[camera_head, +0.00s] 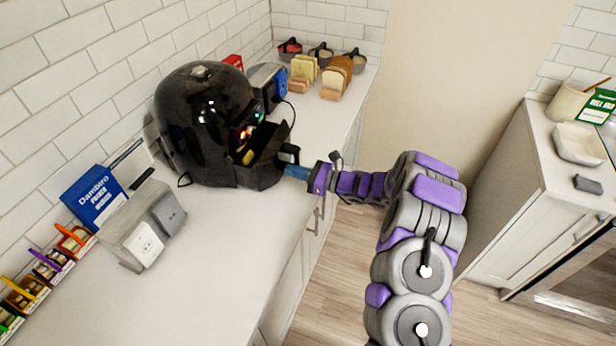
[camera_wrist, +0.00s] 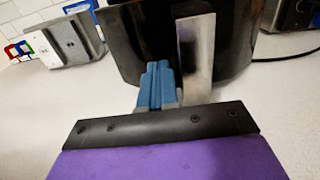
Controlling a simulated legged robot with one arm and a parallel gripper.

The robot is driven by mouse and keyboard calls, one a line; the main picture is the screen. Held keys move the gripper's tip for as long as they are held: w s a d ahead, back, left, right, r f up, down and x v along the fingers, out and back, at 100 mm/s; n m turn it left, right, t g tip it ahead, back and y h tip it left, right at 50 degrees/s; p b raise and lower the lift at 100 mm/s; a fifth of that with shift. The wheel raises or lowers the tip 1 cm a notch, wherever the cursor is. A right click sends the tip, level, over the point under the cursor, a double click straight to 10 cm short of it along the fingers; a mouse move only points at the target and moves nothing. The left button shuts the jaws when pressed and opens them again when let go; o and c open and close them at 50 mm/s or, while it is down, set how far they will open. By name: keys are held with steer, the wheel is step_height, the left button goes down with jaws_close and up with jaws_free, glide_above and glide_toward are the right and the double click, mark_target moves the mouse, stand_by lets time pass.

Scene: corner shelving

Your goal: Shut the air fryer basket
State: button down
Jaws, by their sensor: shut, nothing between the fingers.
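The black air fryer (camera_head: 205,120) stands on the white counter against the tiled wall. Its basket (camera_head: 265,155) is pulled partly out toward the counter's front edge, with a gap showing above it. My gripper (camera_head: 292,171) has blue fingers and is shut and empty, at the basket's front beside its handle. In the wrist view the blue fingers (camera_wrist: 157,85) point at the black basket front (camera_wrist: 145,45), just left of the pale upright handle (camera_wrist: 197,48). I cannot tell whether the fingertips touch the front.
A power outlet box (camera_head: 148,228) and a blue Dambiro box (camera_head: 92,198) stand left of the fryer. A toaster (camera_head: 268,85) and bread slices (camera_head: 303,72) are behind it. The counter (camera_head: 225,235) in front is clear.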

steer(key=shift+w+a, duration=0.2)
steer(key=shift+a, duration=0.45)
steer(key=shift+a, duration=0.1)
steer(key=x, duration=0.8)
steer(key=shift+w+a+f+b, duration=0.1)
steer(key=shift+a+b, duration=0.2)
steer(key=shift+b, duration=0.05)
steer(key=shift+w+a, duration=0.15)
steer(key=shift+a, duration=0.2)
steer(key=shift+r, duration=0.2)
steer(key=shift+w+d, duration=0.15)
steer(key=shift+r, duration=0.1)
